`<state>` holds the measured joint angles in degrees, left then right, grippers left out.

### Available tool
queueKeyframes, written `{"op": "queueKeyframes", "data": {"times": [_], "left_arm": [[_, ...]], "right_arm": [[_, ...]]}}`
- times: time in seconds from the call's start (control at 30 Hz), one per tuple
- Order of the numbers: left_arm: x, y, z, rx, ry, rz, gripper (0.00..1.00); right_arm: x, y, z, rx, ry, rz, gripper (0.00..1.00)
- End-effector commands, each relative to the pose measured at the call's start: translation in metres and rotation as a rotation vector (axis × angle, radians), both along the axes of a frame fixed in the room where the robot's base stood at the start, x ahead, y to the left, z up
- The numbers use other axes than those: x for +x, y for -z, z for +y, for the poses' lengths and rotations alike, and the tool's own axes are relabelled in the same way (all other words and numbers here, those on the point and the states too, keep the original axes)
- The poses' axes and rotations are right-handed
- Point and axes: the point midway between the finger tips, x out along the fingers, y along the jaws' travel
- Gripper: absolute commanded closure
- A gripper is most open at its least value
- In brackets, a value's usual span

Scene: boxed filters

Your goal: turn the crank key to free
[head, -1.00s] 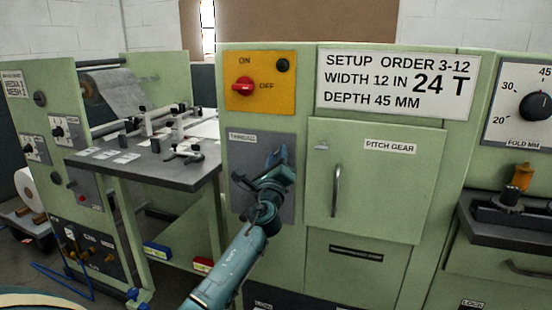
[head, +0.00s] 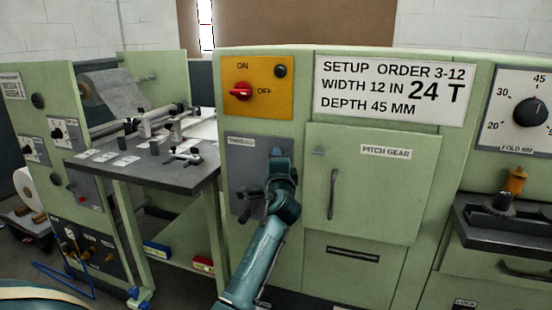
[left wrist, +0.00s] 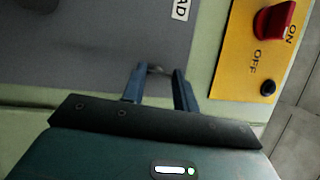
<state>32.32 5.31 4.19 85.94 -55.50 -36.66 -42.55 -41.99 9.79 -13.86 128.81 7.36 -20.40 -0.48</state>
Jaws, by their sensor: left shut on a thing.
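The grey panel (head: 247,158) marked with a partly hidden thread label is on the green machine, below the yellow switch plate. My left gripper (head: 278,158) is at this panel's right side; its arm hides part of the panel. In the left wrist view, the left gripper's (left wrist: 158,75) two blue fingers are close together on a small grey part between their tips, which looks like the crank key (left wrist: 155,70). Most of the key is hidden, so its angle cannot be told. My right gripper is not in view.
The yellow plate (head: 275,98) with a red switch (head: 241,91) is just above. The pitch gear door (head: 375,190) with its handle (head: 333,193) is close on the right. A grey worktable (head: 130,172) with clamps juts out on the left.

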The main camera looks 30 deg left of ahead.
Motion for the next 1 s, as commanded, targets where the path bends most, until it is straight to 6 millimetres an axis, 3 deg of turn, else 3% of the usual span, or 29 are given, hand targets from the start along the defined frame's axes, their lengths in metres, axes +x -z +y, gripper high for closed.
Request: {"op": "queueKeyframes", "data": {"times": [0.7,0.73,1.0], "left_arm": [[-0.0001,0.0005,0.0001,-0.075,-0.001,-0.016,0.93],[-0.0001,0.0005,0.0001,-0.075,-0.001,-0.017,0.69],[0.0,0.0001,0.0,-0.072,0.0,-0.017,0.49]], "right_arm": [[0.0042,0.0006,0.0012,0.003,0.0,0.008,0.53],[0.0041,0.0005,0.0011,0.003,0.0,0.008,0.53],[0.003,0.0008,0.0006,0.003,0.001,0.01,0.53]]}}
